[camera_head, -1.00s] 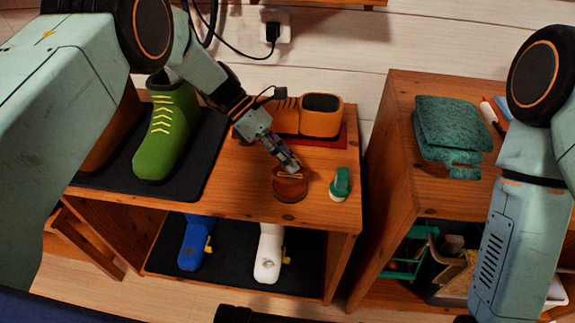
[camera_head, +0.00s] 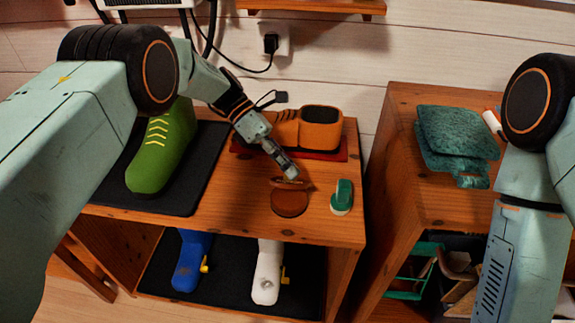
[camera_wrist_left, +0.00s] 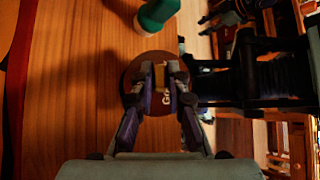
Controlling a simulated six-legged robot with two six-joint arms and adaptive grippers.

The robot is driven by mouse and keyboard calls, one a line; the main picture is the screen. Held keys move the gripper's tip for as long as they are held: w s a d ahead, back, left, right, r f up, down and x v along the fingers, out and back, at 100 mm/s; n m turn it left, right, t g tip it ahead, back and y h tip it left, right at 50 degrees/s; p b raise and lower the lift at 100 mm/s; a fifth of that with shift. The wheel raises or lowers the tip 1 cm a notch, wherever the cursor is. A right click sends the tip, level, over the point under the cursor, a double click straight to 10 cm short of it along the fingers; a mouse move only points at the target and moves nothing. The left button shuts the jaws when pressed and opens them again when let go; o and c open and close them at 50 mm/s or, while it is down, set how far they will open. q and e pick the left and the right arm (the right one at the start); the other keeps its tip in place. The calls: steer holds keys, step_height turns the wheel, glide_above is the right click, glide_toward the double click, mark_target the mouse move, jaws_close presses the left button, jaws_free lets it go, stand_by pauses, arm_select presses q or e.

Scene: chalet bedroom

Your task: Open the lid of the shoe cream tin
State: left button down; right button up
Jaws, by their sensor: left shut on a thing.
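The shoe cream tin (camera_head: 289,204) is round and brown and stands near the front edge of the wooden bench top. Its lid (camera_head: 293,184) shows as a thin tilted edge behind the round reddish-brown face. My left gripper (camera_head: 289,174) comes down from the upper left and is shut on the lid. In the left wrist view, the fingers (camera_wrist_left: 160,82) close on a yellowish piece at the middle of the lid's dark disc (camera_wrist_left: 134,82), which bears partly hidden lettering. My right arm shows at the right, but its gripper is out of view.
An orange-brown shoe (camera_head: 321,131) on a red mat is behind, and a green boot (camera_head: 160,155) on a dark mat is left. A side cabinet (camera_head: 400,165) with teal cloths is right.

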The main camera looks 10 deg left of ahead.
arm_select(q)
steer(key=c, duration=1.3)
jaws_free()
steer(key=shift+v, duration=3.75)
